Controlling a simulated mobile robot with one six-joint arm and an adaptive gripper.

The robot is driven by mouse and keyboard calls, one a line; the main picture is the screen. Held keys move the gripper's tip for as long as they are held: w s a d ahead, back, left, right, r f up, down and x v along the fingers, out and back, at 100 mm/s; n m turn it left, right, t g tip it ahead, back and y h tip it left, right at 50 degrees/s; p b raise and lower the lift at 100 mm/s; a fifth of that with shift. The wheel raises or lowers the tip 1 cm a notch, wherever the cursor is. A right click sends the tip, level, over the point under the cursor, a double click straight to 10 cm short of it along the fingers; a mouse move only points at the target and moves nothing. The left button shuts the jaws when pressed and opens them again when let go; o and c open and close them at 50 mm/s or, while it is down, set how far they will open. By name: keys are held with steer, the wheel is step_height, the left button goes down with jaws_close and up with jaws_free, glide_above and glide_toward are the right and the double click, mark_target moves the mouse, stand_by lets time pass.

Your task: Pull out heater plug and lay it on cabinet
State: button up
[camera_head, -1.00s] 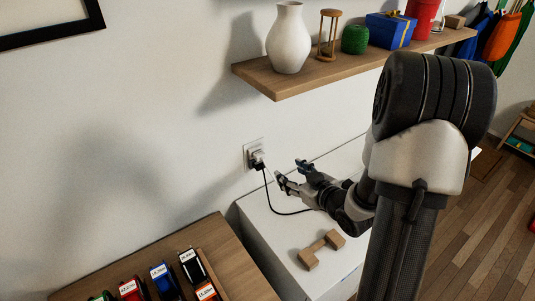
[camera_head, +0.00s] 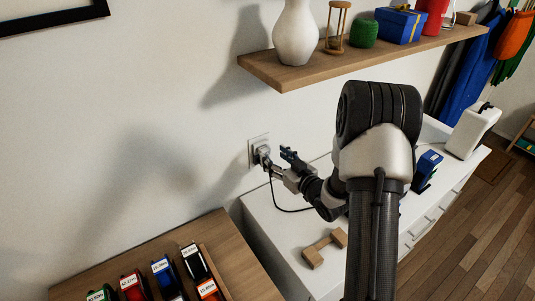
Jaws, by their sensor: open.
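The white heater plug (camera_head: 263,152) sits in the wall socket (camera_head: 254,143) above the white cabinet (camera_head: 265,231). Its black cord (camera_head: 275,194) hangs down and runs across the cabinet top behind my arm. My gripper (camera_head: 276,162) is at the plug's right side, its fingers apart and pointing left toward the wall. One finger overlaps the plug's lower edge in the picture; I cannot tell whether they touch.
A blue object (camera_head: 428,170) and a white container (camera_head: 472,130) stand farther right. A wooden shelf (camera_head: 300,76) with a vase (camera_head: 295,34) hangs above. Labelled spools stand on the wooden surface (camera_head: 228,250) at lower left.

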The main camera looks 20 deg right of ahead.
mark_target(267, 151)
steer(key=shift+b+x, duration=0.35)
steer(key=shift+x, duration=2.35)
steer(key=shift+c, duration=0.3)
jaws_close()
steer(key=shift+s, duration=0.1)
steer(key=shift+f+b+v, duration=0.15)
steer(key=shift+b+v, duration=0.05)
steer(key=shift+v, duration=0.7)
steer(key=shift+f+b+v, duration=0.1)
steer(key=shift+b+v, duration=0.05)
steer(key=shift+v, duration=0.75)
steer(key=shift+f, duration=0.1)
